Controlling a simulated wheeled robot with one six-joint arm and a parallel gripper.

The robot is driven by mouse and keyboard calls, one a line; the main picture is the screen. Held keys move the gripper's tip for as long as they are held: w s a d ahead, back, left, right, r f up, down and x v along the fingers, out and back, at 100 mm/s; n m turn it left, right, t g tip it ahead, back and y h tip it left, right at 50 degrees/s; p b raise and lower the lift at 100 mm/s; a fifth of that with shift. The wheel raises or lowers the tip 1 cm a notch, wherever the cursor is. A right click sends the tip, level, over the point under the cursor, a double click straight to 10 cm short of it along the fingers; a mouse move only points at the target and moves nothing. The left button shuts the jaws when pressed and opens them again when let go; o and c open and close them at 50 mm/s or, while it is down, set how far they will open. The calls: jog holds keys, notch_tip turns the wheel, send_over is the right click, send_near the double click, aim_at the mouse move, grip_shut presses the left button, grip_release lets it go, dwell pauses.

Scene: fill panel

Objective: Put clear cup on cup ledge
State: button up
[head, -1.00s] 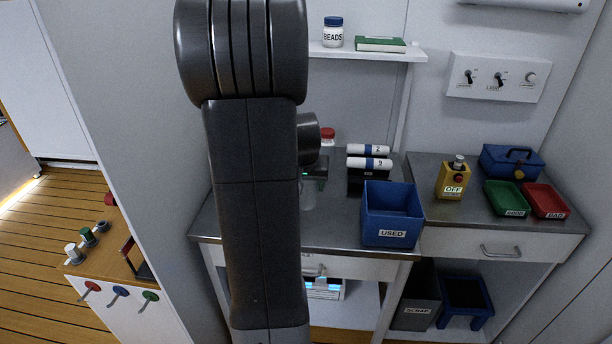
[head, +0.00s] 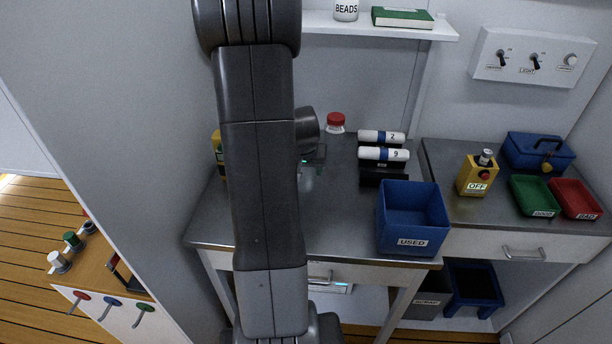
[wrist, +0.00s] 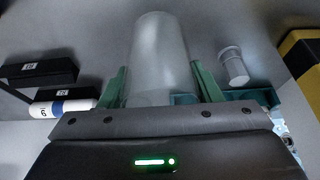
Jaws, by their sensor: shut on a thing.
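The clear cup (wrist: 160,50) stands between the green fingers of my gripper (wrist: 163,88) in the wrist view, and the fingers close on its sides. In the head view my gripper (head: 313,158) is above the steel bench, partly behind my arm, with the pale cup (head: 306,182) faintly visible below it. I cannot make out the cup ledge; my arm hides part of the bench.
A blue USED bin (head: 412,218), white rolls (head: 383,154) on a black holder and a red-lidded jar (head: 335,123) stand on the bench (head: 345,215). A yellow object (head: 217,150) shows left of my arm. Open steel lies left of the bin.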

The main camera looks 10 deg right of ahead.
jog(key=shift+f, duration=1.55)
jog(key=shift+f, duration=0.1)
jog(key=o, duration=0.6)
jog(key=shift+f+b, duration=0.1)
jog(key=shift+b, duration=0.25)
jog(key=shift+c, duration=0.2)
jog(key=o, duration=0.4)
jog(key=shift+o, duration=0.2)
